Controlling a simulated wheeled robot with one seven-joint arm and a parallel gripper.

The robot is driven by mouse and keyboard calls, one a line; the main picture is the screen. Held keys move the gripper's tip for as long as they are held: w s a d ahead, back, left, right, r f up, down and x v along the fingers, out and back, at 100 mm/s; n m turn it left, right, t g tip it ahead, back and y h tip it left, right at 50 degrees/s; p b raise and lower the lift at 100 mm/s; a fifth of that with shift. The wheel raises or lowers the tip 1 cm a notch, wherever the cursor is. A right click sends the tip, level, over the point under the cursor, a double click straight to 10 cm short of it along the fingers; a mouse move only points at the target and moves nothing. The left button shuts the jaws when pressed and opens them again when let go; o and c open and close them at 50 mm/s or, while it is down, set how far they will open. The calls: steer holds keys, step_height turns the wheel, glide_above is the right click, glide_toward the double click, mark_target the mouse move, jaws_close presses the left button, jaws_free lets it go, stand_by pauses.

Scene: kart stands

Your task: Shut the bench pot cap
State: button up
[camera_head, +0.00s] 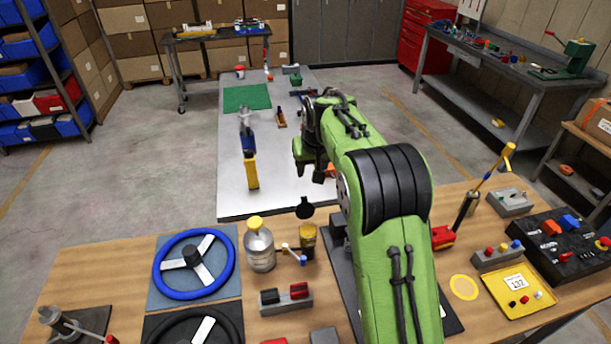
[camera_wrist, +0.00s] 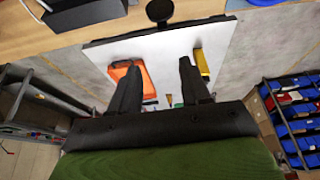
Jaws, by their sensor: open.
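The bench pot (camera_head: 308,244) is a small amber-brown pot near the back edge of the wooden bench. Its round black cap (camera_head: 305,208) stands open above and behind the pot, with a short stem below the disc. The cap also shows at the top middle of the wrist view (camera_wrist: 159,11), where the pot's body cannot be made out. My gripper (camera_wrist: 158,68) is open and empty, with its two dark fingers apart. In the head view it is beyond the cap, over the pale table, and its fingers are partly hidden by my arm. It does not touch the cap.
A blue steering wheel (camera_head: 193,264) is further left. The pale table (camera_head: 225,185) behind holds a yellow-and-blue tool (camera_head: 251,172).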

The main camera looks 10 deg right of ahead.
mark_target(304, 197)
steer(key=x, duration=0.5)
steer(key=p+x, duration=0.1)
steer(key=x, duration=0.9)
steer(key=shift+s+a+f, duration=0.2)
steer(key=shift+s+a, duration=0.1)
steer(key=shift+a, duration=0.1)
steer(key=shift+s, duration=0.1)
jaws_close()
